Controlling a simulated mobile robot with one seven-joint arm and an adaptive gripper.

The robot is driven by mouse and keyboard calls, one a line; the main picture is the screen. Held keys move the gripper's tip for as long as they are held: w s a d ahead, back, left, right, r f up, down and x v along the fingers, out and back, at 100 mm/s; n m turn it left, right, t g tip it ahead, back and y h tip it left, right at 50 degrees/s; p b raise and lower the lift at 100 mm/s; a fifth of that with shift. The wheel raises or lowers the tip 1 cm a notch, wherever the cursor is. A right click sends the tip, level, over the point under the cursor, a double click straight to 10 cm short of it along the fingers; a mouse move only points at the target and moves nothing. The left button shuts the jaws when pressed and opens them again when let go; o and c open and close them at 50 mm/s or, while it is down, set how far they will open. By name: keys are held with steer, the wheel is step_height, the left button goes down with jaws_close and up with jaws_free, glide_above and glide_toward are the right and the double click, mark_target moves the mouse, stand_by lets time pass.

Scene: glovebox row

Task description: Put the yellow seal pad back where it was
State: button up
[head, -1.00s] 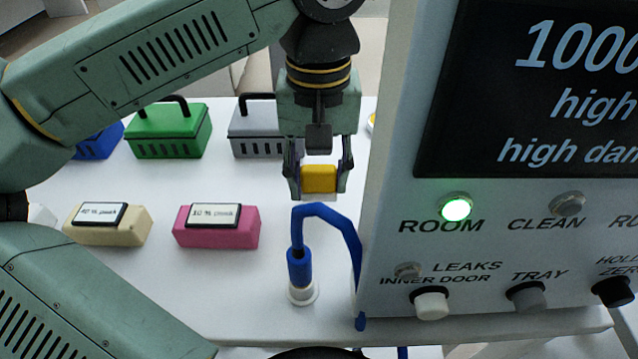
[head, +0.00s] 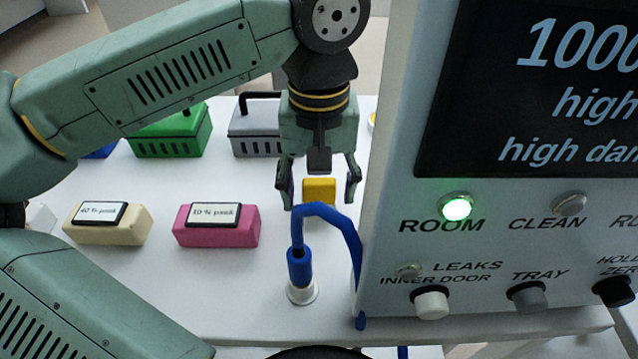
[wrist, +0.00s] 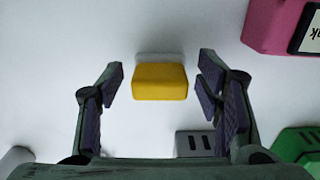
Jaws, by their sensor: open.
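The yellow seal pad (head: 319,190) is a small block behind the blue hose in the head view. In the wrist view the pad (wrist: 160,82) lies between and a little beyond my fingertips, with a pale strip along its far edge. My gripper (head: 318,195) is open around the pad, with a clear gap on both sides. The open fingers also show in the wrist view (wrist: 160,75), and neither touches the pad. Whether the pad rests on the white table directly or on a pale base is hard to tell.
A blue hose (head: 326,211) on a white fitting (head: 302,293) stands in front of the pad. The control panel (head: 400,200) rises close on the right. A pink block (head: 215,233), a cream block (head: 105,230), a green box (head: 170,133) and a grey box (head: 252,130) stand to the left.

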mark_target(319, 184)
step_height(319, 184, up, 12)
stand_by(0.6)
